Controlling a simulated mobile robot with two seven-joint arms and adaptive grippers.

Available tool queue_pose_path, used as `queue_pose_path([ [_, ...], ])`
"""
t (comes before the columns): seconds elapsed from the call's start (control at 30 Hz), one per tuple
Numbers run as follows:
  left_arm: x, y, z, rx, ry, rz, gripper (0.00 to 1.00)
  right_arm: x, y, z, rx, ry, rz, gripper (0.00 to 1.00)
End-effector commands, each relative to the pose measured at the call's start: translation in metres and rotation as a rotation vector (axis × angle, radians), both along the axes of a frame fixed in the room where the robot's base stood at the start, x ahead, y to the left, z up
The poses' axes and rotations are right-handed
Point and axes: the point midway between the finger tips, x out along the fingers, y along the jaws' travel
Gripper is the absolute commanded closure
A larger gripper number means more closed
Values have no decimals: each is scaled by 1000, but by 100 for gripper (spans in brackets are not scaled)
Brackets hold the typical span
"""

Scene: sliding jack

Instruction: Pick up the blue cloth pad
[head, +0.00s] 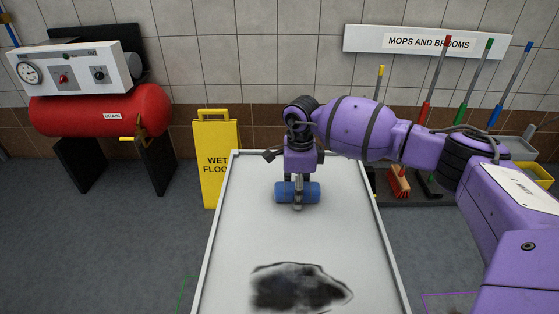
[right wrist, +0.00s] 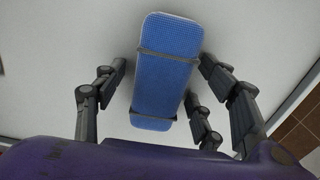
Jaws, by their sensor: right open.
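The blue cloth pad (head: 311,192) lies on the white table (head: 240,215) toward its far end. In the right wrist view it is a long blue block (right wrist: 166,75) with dark bands across it. My right gripper (head: 298,205) is above the pad, pointing down. In the right wrist view my right gripper's fingers (right wrist: 160,100) are open, on either side of the pad, with gaps between fingers and pad. My left gripper is not in view.
A dark smudge (head: 298,288) marks the near part of the table top. A yellow wet-floor sign (head: 215,160) stands by the table's left edge. A red tank (head: 100,112) is farther left. A mop and broom rack (head: 430,190) stands behind on the right.

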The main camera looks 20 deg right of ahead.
Motion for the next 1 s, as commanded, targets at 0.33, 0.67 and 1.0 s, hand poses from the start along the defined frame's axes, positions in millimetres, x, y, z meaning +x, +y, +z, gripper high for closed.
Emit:
queue_pose_path([
  [0.33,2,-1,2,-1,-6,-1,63,0,0,0,0,0,0,66],
  [0.67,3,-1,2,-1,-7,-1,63,0,0,1,0,0,-1,85],
  [1.0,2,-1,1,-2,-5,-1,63,1,0,25,0,-4,-1,85],
])
